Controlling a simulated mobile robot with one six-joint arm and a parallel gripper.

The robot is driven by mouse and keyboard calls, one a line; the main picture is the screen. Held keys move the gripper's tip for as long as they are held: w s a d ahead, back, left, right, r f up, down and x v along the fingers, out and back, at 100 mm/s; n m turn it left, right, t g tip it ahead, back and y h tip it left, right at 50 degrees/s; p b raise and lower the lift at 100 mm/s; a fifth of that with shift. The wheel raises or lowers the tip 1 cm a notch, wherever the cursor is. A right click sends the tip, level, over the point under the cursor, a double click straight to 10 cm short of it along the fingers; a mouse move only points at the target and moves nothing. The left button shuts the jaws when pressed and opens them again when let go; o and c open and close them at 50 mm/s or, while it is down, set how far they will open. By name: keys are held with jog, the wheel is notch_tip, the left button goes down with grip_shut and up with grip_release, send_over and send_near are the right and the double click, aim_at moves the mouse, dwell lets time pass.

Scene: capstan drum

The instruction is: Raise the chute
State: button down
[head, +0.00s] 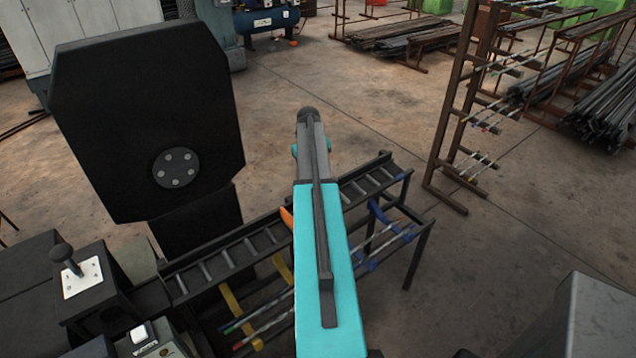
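The likely chute is a dark ladder-like trough (225,258) with cross rungs. It runs from beside the black machine at left, passes behind my arm, and reaches the right on a dark frame. My teal and grey arm hides its middle. A lever with a round dark knob (62,252) stands upright on a white plate on a black box at the lower left. My arm reaches up the middle of the view, and I cannot make out my gripper. A small orange piece shows at the arm's left side; I cannot tell what it belongs to.
A big black eight-sided plate (150,115) with a bolted hub stands at left. A white switch (139,333) sits on a box at lower left. Thin rods (262,325) lie below the trough. A brown rack (455,120) stands at right. Floor between is clear.

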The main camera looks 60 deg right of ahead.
jog(key=shift+w+d+r, duration=0.1)
jog(key=shift+w+r, duration=0.05)
jog(key=shift+w, duration=0.45)
jog(key=shift+s, duration=0.1)
jog(key=c, duration=1.4)
grip_release()
jog(key=shift+o, duration=0.2)
jog(key=shift+a+r+b, duration=0.2)
jog(key=shift+r+b, duration=0.45)
jog(key=shift+r, duration=1.65)
jog(key=shift+a+r+b, duration=0.2)
jog(key=shift+r+b, duration=0.45)
jog(key=shift+r, duration=1.6)
jog(key=shift+a+r+b, duration=0.2)
jog(key=shift+r+b, duration=0.45)
jog(key=shift+r, duration=1.65)
